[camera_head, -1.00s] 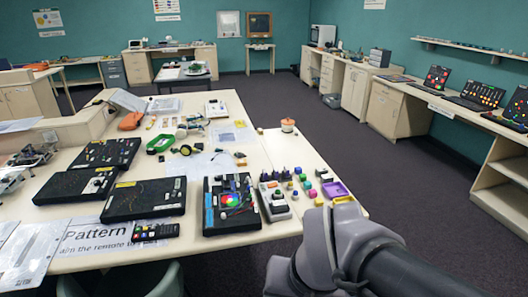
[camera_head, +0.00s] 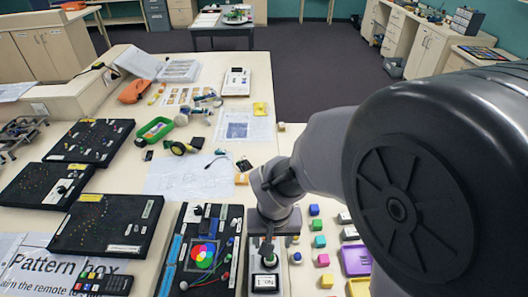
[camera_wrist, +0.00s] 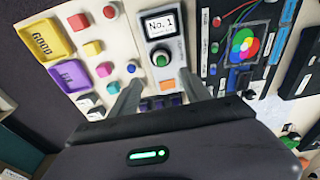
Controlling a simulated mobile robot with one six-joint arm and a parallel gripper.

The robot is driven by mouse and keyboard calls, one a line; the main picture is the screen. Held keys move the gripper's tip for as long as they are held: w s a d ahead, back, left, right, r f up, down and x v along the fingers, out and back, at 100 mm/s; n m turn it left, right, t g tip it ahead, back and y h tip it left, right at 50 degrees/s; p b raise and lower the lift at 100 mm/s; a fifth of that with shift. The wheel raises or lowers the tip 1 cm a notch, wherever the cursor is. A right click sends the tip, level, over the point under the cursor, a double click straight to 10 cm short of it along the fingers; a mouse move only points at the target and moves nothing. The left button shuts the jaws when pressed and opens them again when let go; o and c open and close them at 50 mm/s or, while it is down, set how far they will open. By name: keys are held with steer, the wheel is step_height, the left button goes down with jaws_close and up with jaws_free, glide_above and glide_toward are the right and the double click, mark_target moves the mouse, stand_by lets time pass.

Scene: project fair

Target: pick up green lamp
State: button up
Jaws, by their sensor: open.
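A round green lamp (camera_wrist: 161,58) sits upright in a grey holder box labelled No. 1 (camera_wrist: 158,24). In the head view the same box (camera_head: 265,283) is on the table's front part, right of a black board, and the lamp (camera_head: 268,250) shows just below my gripper. My gripper (camera_wrist: 162,80) is open and empty, pointing down over the box. In the wrist view its two fingers lie left and right of the lamp's line, a little nearer the camera. Contact with the lamp cannot be seen.
Small coloured cubes (camera_head: 323,260) stand right of the box, near a purple tray (camera_head: 356,260) and a yellow tray (camera_wrist: 52,38). The black board with a colour disc (camera_head: 200,252) is close on the left. Other black boards (camera_head: 107,226) lie farther left.

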mark_target(272, 257)
steer(key=f, duration=0.2)
steer(key=f+b, duration=0.1)
steer(key=f, duration=0.1)
steer(key=shift+w+d, duration=0.1)
steer(key=shift+w, duration=0.25)
steer(key=f, duration=0.2)
steer(key=f+b, duration=0.1)
steer(key=f, duration=0.1)
steer(key=f+b, duration=0.1)
steer(key=shift+w+a+f, duration=0.1)
steer(key=shift+a+f, duration=0.2)
steer(key=shift+f, duration=0.1)
steer(key=shift+r, duration=0.1)
jaws_close()
